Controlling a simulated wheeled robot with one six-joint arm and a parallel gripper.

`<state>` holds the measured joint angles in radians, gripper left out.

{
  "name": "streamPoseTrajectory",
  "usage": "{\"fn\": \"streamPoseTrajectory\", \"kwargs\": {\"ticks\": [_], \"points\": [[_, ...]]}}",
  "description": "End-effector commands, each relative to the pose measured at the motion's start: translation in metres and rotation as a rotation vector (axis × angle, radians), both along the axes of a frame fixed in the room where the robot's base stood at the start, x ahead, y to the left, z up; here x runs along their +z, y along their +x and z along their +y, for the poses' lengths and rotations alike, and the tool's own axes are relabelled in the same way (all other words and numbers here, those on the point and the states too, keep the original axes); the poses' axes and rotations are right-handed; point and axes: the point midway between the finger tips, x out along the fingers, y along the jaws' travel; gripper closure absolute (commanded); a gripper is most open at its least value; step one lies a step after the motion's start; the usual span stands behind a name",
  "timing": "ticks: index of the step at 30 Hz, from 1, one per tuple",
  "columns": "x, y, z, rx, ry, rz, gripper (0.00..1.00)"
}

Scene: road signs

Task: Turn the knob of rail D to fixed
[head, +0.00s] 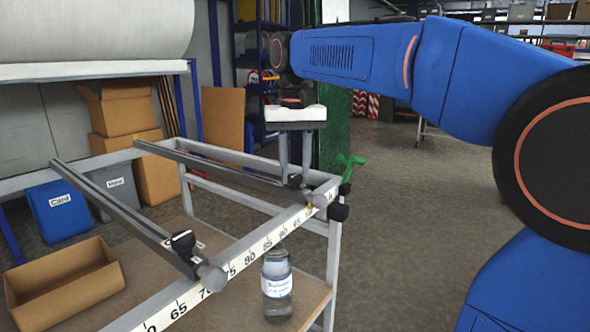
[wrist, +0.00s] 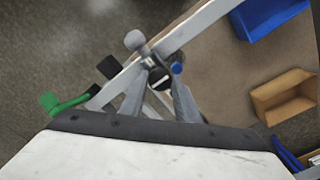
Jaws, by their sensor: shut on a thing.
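My gripper (head: 295,172) points down at the front end of the right-hand rail (head: 225,167) of the metal frame. Its two fingers are shut on a dark knob (head: 294,181) there. In the wrist view my gripper (wrist: 158,78) shows a finger on either side of the black knob (wrist: 163,84), which has a white line on it. The rail's letter cannot be read, and the fingers partly hide the knob and its markings.
A second rail (head: 125,216) with a black knob (head: 183,242) lies to the left. The front bar carries a numbered scale (head: 233,265). A green lever (head: 350,161) sticks out at the frame's right corner. A bottle (head: 277,285) stands on the lower shelf.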

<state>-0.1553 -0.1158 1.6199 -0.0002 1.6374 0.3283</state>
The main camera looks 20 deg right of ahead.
Motion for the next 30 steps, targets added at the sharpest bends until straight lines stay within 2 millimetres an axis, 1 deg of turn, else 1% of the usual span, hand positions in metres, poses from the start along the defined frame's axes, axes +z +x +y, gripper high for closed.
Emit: {"fn": "streamPoseTrajectory", "kwargs": {"ticks": [4, 5, 6, 7, 16, 20, 23, 30], "points": [[0.001, 0.0, 0.0, 0.0, 0.001, -0.002, 0.93], [0.001, 0.0, 0.0, 0.0, 0.001, -0.002, 0.64], [0.001, 0.0, 0.0, 0.0, 0.001, -0.002, 0.54], [0.001, 0.0, 0.0, 0.0, 0.001, -0.002, 0.52], [0.001, 0.0, 0.0, 0.001, 0.0, -0.001, 0.52], [0.01, 0.001, 0.0, 0.001, 0.001, -0.002, 0.52], [0.024, 0.001, 0.0, 0.001, 0.0, -0.003, 0.52], [0.071, 0.001, 0.0, 0.001, 0.0, -0.003, 0.52]]}}
